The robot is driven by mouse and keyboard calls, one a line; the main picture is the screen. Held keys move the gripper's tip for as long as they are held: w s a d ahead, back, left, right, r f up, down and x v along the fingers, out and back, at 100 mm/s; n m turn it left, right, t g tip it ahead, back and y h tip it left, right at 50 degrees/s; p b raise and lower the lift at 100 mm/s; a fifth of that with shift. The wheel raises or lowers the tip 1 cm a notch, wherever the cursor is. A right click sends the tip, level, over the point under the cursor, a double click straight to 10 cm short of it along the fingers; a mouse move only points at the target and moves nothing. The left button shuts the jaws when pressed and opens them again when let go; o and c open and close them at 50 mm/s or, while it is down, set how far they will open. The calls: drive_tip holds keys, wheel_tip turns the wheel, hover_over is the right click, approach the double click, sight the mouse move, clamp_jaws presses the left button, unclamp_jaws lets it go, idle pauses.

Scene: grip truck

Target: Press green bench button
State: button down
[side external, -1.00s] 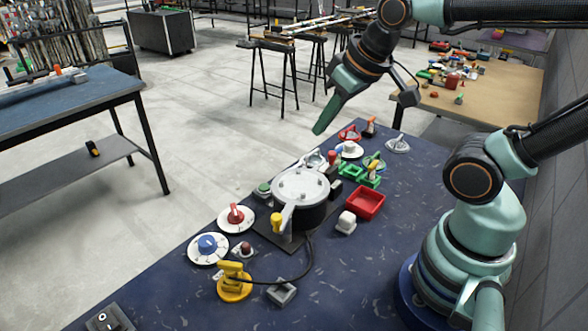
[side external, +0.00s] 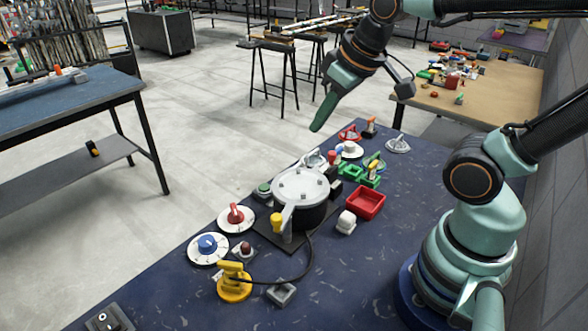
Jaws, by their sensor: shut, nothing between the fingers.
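The green button (side external: 263,188) is a small round cap on a grey base. It sits on the blue bench (side external: 310,275), at the left of the large grey round housing (side external: 300,188). My gripper (side external: 319,124) is shut and empty. Its green fingers point down and to the left, in the air above the far edge of the bench. The gripper is up and to the right of the button in the picture and apart from it.
A red dial (side external: 236,216), a blue dial (side external: 208,247) and a small red button (side external: 244,249) are near the green button. A red tray (side external: 366,203) and green parts (side external: 356,174) are right of the housing. A yellow lever (side external: 233,282) stands in front.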

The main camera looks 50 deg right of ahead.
drive_tip(key=w+n+g, duration=0.3)
drive_tip(key=w+n, duration=0.6)
drive_tip(key=n+g, duration=0.2)
drive_tip(key=n, duration=0.6)
hover_over(265, 187)
wheel_tip(265, 187, down, 8)
drive_tip(key=shift+w, duration=0.15)
wheel_tip(265, 187, down, 14)
drive_tip(key=shift+f, duration=0.1)
